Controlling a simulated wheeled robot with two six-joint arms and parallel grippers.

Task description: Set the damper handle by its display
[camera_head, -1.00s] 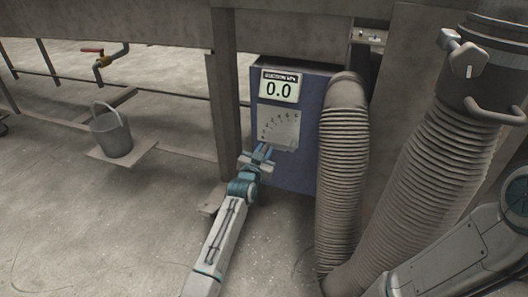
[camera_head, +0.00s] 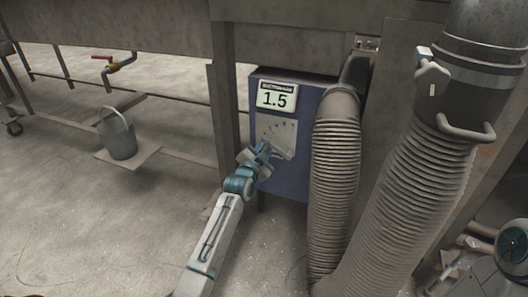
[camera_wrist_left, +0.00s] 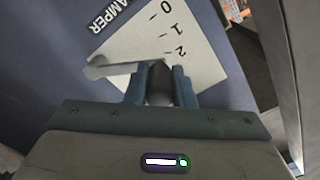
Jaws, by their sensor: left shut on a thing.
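The damper display (camera_head: 276,96) is on the blue box (camera_head: 292,181) and reads 1.5. Below it is a pale scale plate (camera_head: 286,130); in the left wrist view the plate (camera_wrist_left: 191,40) shows the marks 0, 1 and 2, beside the word DAMPER. My left gripper (camera_head: 267,149) is at the plate's lower left. In the left wrist view the left gripper (camera_wrist_left: 160,80) is shut on the damper handle (camera_wrist_left: 118,66), whose grey arm sticks out to the left of the fingers. The fingers hide part of the handle. My right arm shows at the lower right, with no gripper clearly visible.
A ribbed hose (camera_head: 334,185) runs close to the box's right side, with a larger hose (camera_head: 400,195) beyond it. A metal leg (camera_head: 224,105) stands just left of the box. A bucket (camera_head: 119,136) stands farther left. The floor at front left is clear.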

